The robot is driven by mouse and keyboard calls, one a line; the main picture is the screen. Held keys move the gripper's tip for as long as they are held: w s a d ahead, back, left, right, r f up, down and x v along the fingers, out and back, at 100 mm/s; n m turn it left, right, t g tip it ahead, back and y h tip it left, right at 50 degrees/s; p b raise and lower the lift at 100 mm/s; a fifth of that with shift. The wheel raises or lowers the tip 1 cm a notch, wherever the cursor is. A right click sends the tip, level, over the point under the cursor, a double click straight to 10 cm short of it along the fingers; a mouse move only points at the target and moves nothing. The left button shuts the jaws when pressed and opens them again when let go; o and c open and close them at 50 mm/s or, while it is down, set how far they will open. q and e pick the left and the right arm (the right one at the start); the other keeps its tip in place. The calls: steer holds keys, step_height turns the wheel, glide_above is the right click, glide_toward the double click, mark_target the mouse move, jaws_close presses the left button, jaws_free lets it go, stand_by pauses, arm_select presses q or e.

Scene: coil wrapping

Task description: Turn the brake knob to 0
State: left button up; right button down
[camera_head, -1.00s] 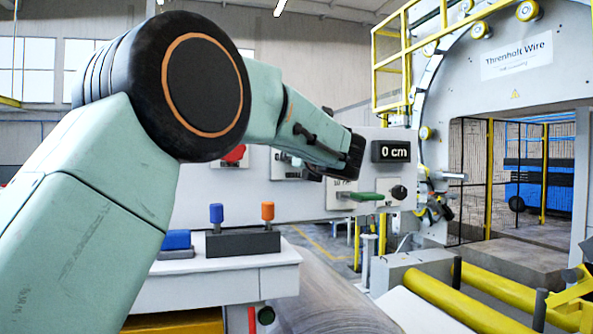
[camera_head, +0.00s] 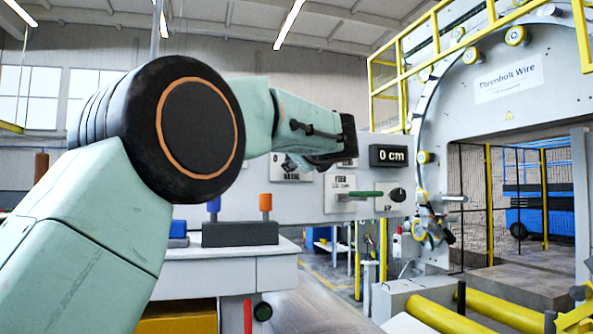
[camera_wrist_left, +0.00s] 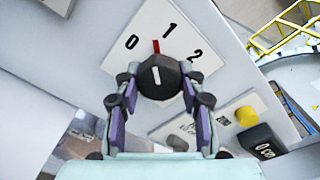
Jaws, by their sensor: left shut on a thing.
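The brake knob (camera_wrist_left: 158,84) is black with a white line on its face, in the left wrist view. It sits on a white plate (camera_wrist_left: 112,66) marked 0, 1 and 2. A red mark at its upper edge points between 0 and 1, closer to 1. My left gripper (camera_wrist_left: 160,74) is shut on the knob, one finger on each side. In the head view my left arm reaches the panel (camera_head: 375,207) from the left, and its wrist hides the knob. My right gripper is in neither view.
A yellow button (camera_wrist_left: 246,116) is near the display in the wrist view. Blue (camera_head: 214,205) and orange (camera_head: 265,202) levers stand below my arm.

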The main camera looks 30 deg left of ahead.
arm_select(q)
steer(key=n+b, duration=0.3)
steer(key=n, duration=0.2)
steer(key=shift+n+t+b, duration=0.3)
steer(key=shift+n+b, duration=0.4)
steer(key=shift+n, duration=0.3)
steer(key=shift+f, duration=0.1)
steer(key=o, duration=1.2)
steer(key=shift+s+r, duration=0.2)
steer(key=shift+s, duration=0.15)
steer(key=shift+w+f, duration=0.1)
steer(key=shift+w, duration=0.2)
steer(key=v, duration=1.2)
steer(key=shift+s, duration=0.15)
steer(key=shift+r, duration=0.2)
